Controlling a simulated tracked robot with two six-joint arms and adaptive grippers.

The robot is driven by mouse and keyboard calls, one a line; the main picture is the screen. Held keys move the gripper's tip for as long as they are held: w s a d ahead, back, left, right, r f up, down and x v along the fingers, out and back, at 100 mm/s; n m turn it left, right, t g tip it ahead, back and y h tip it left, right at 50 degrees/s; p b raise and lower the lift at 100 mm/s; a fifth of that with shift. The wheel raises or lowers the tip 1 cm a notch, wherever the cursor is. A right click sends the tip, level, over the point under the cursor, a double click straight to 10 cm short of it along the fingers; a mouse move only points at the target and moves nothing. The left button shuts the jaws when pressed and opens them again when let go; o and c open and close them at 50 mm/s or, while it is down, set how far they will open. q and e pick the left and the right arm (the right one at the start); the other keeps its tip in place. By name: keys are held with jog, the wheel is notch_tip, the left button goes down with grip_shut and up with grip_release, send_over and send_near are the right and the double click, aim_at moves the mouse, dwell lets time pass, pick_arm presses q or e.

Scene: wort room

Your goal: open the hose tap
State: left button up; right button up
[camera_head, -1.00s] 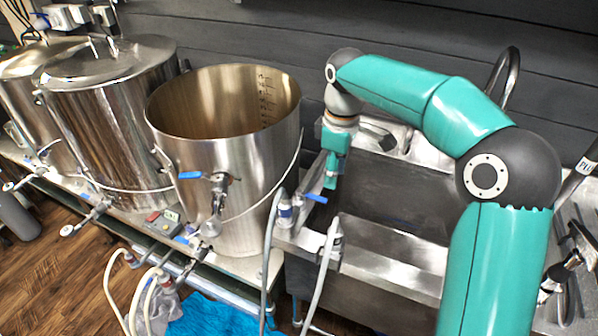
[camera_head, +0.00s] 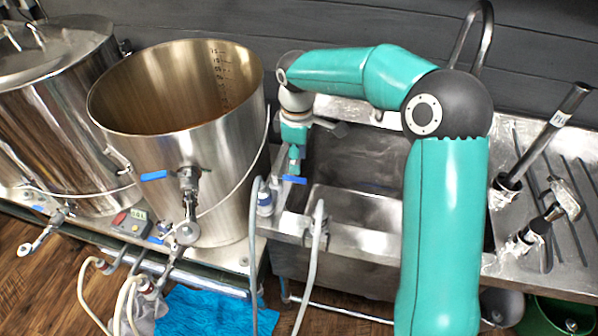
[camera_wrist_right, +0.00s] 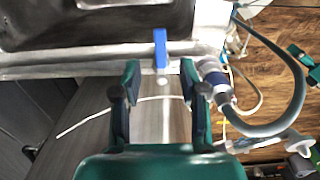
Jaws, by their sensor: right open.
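The hose tap shows as a blue lever (camera_head: 294,180) at the sink's left front corner, by a grey hose fitting. In the right wrist view the blue lever (camera_wrist_right: 160,48) stands centred, just beyond the gap between my fingertips. My right gripper (camera_head: 294,163) is pointing down right over the lever in the head view. In the wrist view my right gripper (camera_wrist_right: 159,78) is open, one finger to each side of the lever's line, with nothing held. I cannot tell whether the fingers touch the lever. My left gripper does not show.
The metal sink (camera_head: 345,160) lies right of the tap. A large open steel kettle (camera_head: 195,140) with its own blue-handled valve (camera_head: 155,176) stands close on the left. Grey hoses (camera_head: 254,235) hang by the tap. A blue cloth (camera_head: 210,312) lies below.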

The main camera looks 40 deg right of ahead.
aim_at(297, 178)
notch_tip(297, 178, down, 6)
jog(key=shift+w+f, duration=0.1)
jog(key=shift+c, duration=0.2)
grip_shut()
jog(key=shift+d, duration=0.1)
dwell(0.4)
